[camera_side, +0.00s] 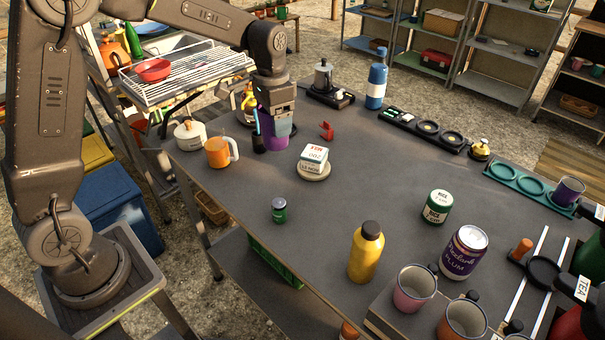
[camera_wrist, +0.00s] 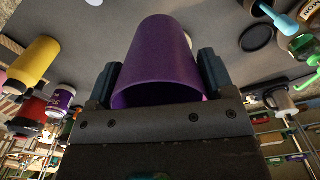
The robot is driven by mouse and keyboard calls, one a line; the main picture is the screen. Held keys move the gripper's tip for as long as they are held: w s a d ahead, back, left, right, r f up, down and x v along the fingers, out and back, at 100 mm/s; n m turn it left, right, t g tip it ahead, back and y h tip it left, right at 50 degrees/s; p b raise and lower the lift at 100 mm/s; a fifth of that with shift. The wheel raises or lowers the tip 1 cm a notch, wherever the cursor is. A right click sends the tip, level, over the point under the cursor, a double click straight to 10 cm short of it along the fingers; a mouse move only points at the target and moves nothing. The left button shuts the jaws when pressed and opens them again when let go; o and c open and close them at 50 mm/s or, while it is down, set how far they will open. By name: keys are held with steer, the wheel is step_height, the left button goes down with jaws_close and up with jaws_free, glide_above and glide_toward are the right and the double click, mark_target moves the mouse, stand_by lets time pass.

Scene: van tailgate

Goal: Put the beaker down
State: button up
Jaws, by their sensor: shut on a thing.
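The purple beaker (camera_wrist: 163,55) is between the two fingers of my gripper (camera_wrist: 160,85) in the wrist view. My gripper (camera_side: 277,125) is shut on it. In the side view the beaker (camera_side: 276,143) shows below and beside the fingers, at the far left part of the grey table (camera_side: 370,185). The fingers hide part of it. I cannot tell whether its base touches the table.
A black cup with a blue-handled tool (camera_side: 258,142) stands close left of the beaker. An orange mug (camera_side: 217,153), a white pot (camera_side: 189,135), a small red item (camera_side: 327,131) and a box on a round base (camera_side: 313,157) are near. The table's middle is clear.

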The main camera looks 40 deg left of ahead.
steer(key=w+d+f+n, duration=0.1)
steer(key=w+d, duration=0.1)
steer(key=w, duration=0.2)
steer(key=w+d+n, duration=0.1)
steer(key=w+d, duration=0.2)
steer(key=w, duration=0.1)
steer(key=w+d+f+n, duration=0.1)
steer(key=w+d, duration=0.2)
steer(key=w, duration=0.1)
steer(key=shift+w+d+f, duration=0.1)
steer(key=shift+f, duration=0.2)
steer(key=shift+w+d+f, duration=0.45)
steer(key=shift+d+f, duration=1.4)
steer(key=shift+d, duration=0.1)
steer(key=shift+w+d+f, duration=0.5)
steer(key=shift+d+f, duration=1.35)
steer(key=shift+d, duration=0.15)
steer(key=shift+w+d+f, duration=0.45)
steer(key=shift+d+f, duration=1.4)
steer(key=shift+d, duration=0.1)
steer(key=shift+f, duration=0.2)
steer(key=o, duration=0.9)
steer(key=shift+r, duration=0.1)
